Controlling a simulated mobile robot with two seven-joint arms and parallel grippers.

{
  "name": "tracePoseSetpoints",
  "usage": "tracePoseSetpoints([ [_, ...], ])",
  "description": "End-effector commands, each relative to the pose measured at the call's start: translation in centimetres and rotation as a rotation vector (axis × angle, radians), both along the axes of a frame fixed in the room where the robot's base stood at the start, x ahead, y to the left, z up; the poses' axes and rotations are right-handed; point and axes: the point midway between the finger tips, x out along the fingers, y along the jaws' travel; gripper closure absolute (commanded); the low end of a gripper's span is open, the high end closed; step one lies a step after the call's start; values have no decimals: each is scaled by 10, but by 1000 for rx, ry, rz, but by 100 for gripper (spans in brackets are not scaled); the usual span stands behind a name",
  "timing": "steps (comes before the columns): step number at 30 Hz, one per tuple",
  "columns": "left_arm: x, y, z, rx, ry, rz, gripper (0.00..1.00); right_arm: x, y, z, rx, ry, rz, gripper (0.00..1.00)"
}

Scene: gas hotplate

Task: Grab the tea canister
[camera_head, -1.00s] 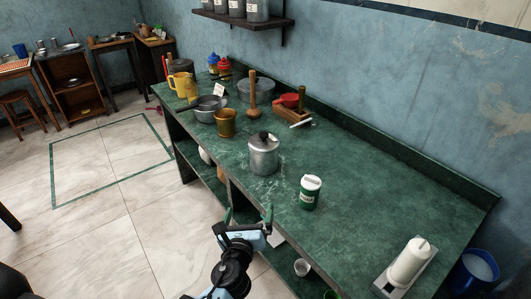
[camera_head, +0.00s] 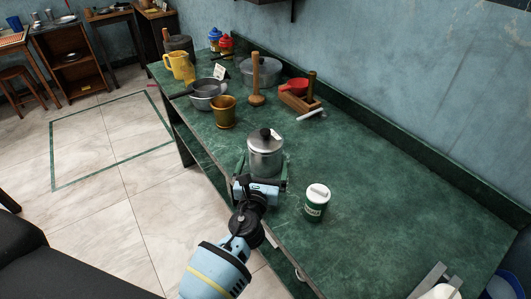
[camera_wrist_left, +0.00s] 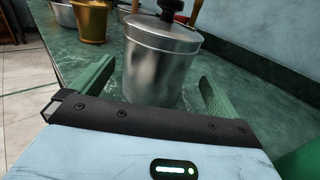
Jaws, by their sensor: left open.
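A silver lidded canister (camera_head: 265,153) with a black knob stands upright on the green counter. A smaller dark green canister (camera_head: 316,207) with a white lid and pale label stands to its right. I cannot read which one holds tea. My left gripper (camera_head: 263,168) is open at the near side of the silver canister, with its green fingers to either side of it. In the left wrist view the silver canister (camera_wrist_left: 157,68) rises between the open fingers (camera_wrist_left: 156,75), with a gap visible on its right.
The green counter (camera_head: 370,200) has free room to the right. A brass mortar (camera_head: 224,112), a metal pan (camera_head: 208,94), a wooden pestle-like piece (camera_head: 256,80) and a yellow jug (camera_head: 181,66) stand farther back. A wooden holder with a red item (camera_head: 295,90) lies near the wall.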

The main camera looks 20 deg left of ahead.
Motion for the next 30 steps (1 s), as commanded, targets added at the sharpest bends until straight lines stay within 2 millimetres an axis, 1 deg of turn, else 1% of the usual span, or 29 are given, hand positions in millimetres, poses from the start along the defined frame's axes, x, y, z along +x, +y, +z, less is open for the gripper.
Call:
tracePoseSetpoints([
  [1, 5, 1, 0, -1, 0, 0, 0, 0, 0, -1, -1, 0, 1, 26],
  [3, 9, 1, 0, -1, 0, 0, 0, 2, 0, 0, -1, -4, 1, 26],
  [8, 13, 2, 1, -1, 0, 0, 0, 8, 0, 3, 0, -17, 1, 26],
  [15, 44, 9, 1, -2, 1, 1, 0, 6, 0, 0, 1, -12, 1, 26],
  [18, 54, 10, 0, -2, 2, 0, 0, 4, 0, -3, 1, -7, 1, 26],
  [22, 60, 11, 1, -2, 2, -1, 0, 5, 1, -4, 3, -5, -1, 26],
  [29, 60, 11, 2, -2, 0, 0, 0, 5, 2, -4, 6, -7, -6, 26],
  [30, 60, 11, 2, -2, 0, 0, 5, 5, 2, -4, 6, -7, -7, 26],
])
